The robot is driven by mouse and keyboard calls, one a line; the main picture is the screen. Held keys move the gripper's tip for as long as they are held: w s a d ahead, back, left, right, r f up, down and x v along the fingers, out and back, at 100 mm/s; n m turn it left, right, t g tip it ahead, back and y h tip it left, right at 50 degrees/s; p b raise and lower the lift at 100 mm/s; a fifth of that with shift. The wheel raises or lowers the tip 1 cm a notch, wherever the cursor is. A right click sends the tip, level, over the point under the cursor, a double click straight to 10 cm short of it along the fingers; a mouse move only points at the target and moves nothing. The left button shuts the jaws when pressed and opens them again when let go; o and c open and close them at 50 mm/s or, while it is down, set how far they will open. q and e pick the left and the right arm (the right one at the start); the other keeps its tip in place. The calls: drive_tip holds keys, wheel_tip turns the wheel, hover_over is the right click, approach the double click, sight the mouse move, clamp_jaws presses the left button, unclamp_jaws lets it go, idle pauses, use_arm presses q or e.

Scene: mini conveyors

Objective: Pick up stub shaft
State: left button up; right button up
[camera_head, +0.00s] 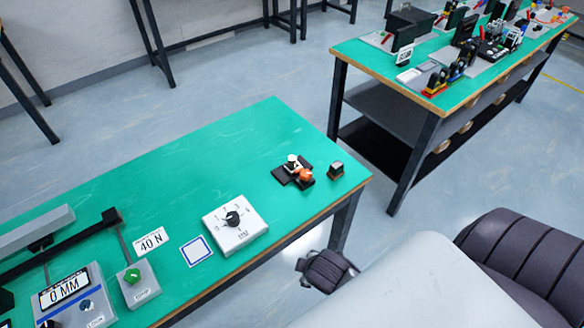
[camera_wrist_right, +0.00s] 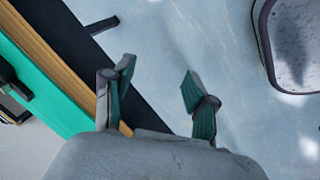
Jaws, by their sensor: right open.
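I cannot tell for sure which part is the stub shaft. A small group of parts (camera_head: 296,171), with dark blocks, a white-topped piece and an orange piece, sits near the far right end of the green table. A separate small dark block (camera_head: 336,170) with a light-coloured top stands just right of it. My right gripper (camera_wrist_right: 156,88) is open and empty in the wrist view, over the floor beside the table edge. It holds nothing and is apart from these parts. My left gripper is not in view.
The green table (camera_head: 150,190) also carries a white dial box (camera_head: 236,224), a blue-framed square (camera_head: 196,251), a "40 N" card (camera_head: 151,243) and a "0 MM" display box (camera_head: 70,296). A second table (camera_head: 352,52) with many parts stands behind. Floor separates the tables.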

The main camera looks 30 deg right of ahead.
drive_tip(key=w+d+r+n+t, duration=0.1)
drive_tip(key=w+d+r+n, duration=0.1)
drive_tip(key=w+n, duration=0.1)
drive_tip(key=w+d+r+n+t+h, duration=0.1)
drive_tip(key=w+r+n, duration=0.2)
drive_tip(key=n, duration=0.2)
drive_tip(key=w+d+r+n+t, duration=0.2)
drive_tip(key=w+r+n, duration=0.1)
drive_tip(key=shift+w+d+n+h+b, duration=0.25)
drive_tip(key=shift+d+n+h+b, duration=0.05)
drive_tip(key=shift+n+h+b, duration=0.1)
drive_tip(key=n+t, duration=0.4)
drive_tip(key=n, duration=0.9)
approach(294, 161)
drive_tip(key=x, duration=0.6)
drive_tip(key=shift+w+d+r+b, duration=0.1)
drive_tip(key=shift+r+b, duration=0.1)
drive_tip(key=shift+b, duration=0.2)
drive_tip(key=shift+f+x, duration=0.15)
drive_tip(key=shift+x, duration=1.25)
drive_tip(key=shift+f+x, duration=0.15)
drive_tip(key=shift+x, duration=1.3)
drive_tip(key=shift+r, duration=0.1)
clamp_jaws()
